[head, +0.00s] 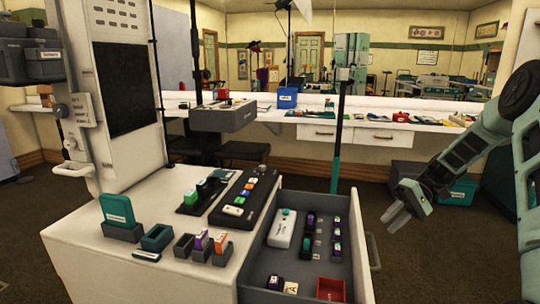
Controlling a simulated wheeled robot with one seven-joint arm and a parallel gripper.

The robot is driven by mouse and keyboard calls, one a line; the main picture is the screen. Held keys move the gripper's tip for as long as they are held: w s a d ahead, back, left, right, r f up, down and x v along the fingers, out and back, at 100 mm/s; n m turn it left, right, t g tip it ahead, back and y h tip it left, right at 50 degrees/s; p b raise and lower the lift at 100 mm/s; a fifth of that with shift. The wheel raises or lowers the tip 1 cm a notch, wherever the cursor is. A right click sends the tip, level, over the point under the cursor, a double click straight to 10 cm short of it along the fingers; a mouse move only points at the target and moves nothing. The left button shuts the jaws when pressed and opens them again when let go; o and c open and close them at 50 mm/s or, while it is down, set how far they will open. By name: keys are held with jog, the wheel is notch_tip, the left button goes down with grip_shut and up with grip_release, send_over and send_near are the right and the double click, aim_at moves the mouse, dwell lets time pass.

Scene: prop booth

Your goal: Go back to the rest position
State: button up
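My gripper (391,221) hangs in the air at the right, over the floor and to the right of the open drawer. Its pale fingers point down and to the left. They look apart, with nothing seen between them. My green and dark arm comes in from the right edge. The gripper appears clear of the drawer and touches nothing that I can see.
The white cabinet (95,250) has its drawer (349,225) pulled out, with small items and a red tray (330,289) inside. A black panel (243,198) and small blocks stand on top. A long white counter (385,128) runs behind. Carpet (440,270) is clear below my gripper.

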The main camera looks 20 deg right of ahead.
jog(key=s+a+r+n+g+h, duration=0.2)
jog(key=a+r+h, duration=0.1)
jog(key=a, duration=1)
jog(key=s+a+r+n+g+h, duration=0.1)
jog(key=s+a+r+n+h, duration=0.15)
jog(key=a, duration=1.05)
jog(key=s+a+r+n+t+h, duration=0.1)
jog(key=s+a+n+t+h, duration=0.15)
jog(key=s+a, duration=0.5)
jog(key=s+a+n+t+h, duration=0.1)
jog(key=s+a+n+h, duration=0.3)
jog(key=s, duration=0.7)
notch_tip(320, 180, up, 17)
jog(key=a+y+p, duration=0.1)
jog(key=p, duration=1.6)
jog(key=shift+w+m+y, duration=0.2)
jog(key=shift+m+y, duration=0.1)
jog(key=shift+m, duration=0.1)
